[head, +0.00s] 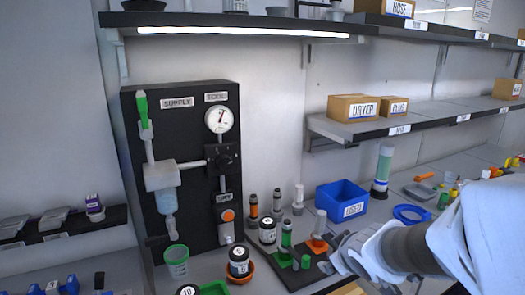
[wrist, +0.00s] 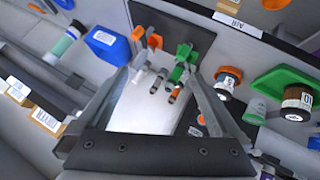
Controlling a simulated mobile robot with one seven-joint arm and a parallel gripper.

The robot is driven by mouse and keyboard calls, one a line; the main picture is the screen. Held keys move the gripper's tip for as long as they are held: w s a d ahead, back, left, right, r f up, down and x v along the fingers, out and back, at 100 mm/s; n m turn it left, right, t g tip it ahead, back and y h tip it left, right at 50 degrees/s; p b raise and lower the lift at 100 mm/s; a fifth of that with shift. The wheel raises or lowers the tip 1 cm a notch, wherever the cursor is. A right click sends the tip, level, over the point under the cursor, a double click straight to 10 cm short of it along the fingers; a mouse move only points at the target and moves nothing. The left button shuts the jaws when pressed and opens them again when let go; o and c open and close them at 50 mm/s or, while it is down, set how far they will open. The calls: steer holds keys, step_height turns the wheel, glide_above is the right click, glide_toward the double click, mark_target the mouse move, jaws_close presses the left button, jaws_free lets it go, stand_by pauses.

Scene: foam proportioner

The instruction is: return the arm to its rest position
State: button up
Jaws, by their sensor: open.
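My arm (head: 470,235) reaches in from the right edge in the head view. My gripper (head: 340,252) is at its left end, low over the bench beside a dark tray (head: 306,273) with green and orange holders. The fingers partly blur into the scene there, and the arm hides part of the bench. In the wrist view my gripper (wrist: 165,70) is open, its two fingers spread apart. Small grey and dark cylinders and green and orange holders show between and beyond the fingers. I see nothing clamped between them.
A black panel (head: 140,110) with a gauge (head: 219,119) stands at the left. A blue bin (head: 340,197), a green-filled cylinder (head: 383,165) and labelled jars (head: 239,262) stand on the bench. A shelf with boxes (head: 353,107) overhangs behind. The air in front of the wall is clear.

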steer(key=s+a+r+m+g, duration=0.1)
steer(key=s+r+m, duration=0.2)
steer(key=s, duration=0.6)
steer(key=s+a+r+m+g+p, duration=0.1)
steer(key=s+r, duration=0.4)
steer(key=s, duration=0.5)
steer(key=shift+s+a+r+m+g+y, duration=0.2)
steer(key=shift+a+m+g+y, duration=0.15)
steer(key=shift+m+g, duration=0.6)
